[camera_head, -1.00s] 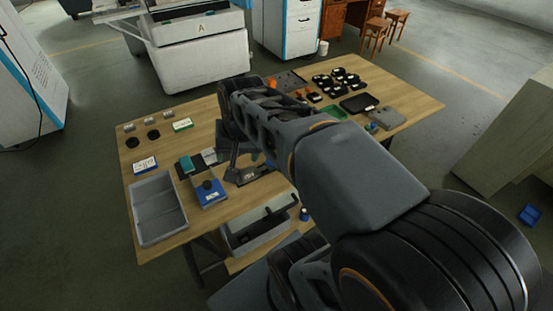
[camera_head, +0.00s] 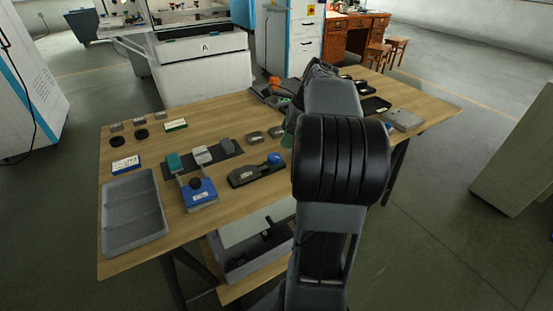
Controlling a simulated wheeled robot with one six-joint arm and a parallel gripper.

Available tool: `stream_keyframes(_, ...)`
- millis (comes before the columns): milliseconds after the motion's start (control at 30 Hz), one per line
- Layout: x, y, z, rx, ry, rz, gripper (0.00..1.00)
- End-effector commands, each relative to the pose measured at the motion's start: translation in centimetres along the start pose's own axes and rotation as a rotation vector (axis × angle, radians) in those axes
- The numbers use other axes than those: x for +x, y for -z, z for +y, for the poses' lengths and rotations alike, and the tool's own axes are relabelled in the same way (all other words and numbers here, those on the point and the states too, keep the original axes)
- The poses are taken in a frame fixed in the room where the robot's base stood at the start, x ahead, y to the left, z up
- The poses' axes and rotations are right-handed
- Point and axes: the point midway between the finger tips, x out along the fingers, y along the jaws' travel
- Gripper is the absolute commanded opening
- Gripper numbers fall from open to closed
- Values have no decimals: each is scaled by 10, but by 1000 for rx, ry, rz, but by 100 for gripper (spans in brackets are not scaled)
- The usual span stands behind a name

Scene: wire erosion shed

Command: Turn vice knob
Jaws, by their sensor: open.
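A low dark vice-like device (camera_head: 257,170) lies on the wooden table, with a round blue knob (camera_head: 274,159) at its right end. Left of it stands a blue and grey block (camera_head: 199,193) with a dark round knob on top. I cannot tell for sure which of the two is the vice. My gripper (camera_head: 284,103) is open at the back middle of the table, partly hidden behind my arm. It is well beyond the blue knob and apart from it. An orange thing (camera_head: 275,83) shows close to the gripper.
The wooden table (camera_head: 225,122) holds a grey tray (camera_head: 133,212) at the front left, small blocks on a dark mat, and dark parts at the back right, partly hidden by my arm. A grey bin (camera_head: 240,265) sits below. A white machine (camera_head: 203,70) stands behind.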

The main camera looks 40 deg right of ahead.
Motion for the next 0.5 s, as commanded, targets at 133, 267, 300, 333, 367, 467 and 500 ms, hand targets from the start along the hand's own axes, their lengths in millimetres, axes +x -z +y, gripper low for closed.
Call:
stream_keyframes(133,33,1,1,-2,-3,0,72)
stream_keyframes(267,54,1,1,-2,-2,1,72)
stream_keyframes(300,60,1,1,-2,-3,1,72)
stream_keyframes(333,63,1,1,-2,-2,1,72)
stream_keyframes(367,67,1,0,-2,-1,1,72)
stream_keyframes(467,76,0,1,-2,-2,1,72)
stream_keyframes(500,79,0,0,-2,-1,1,72)
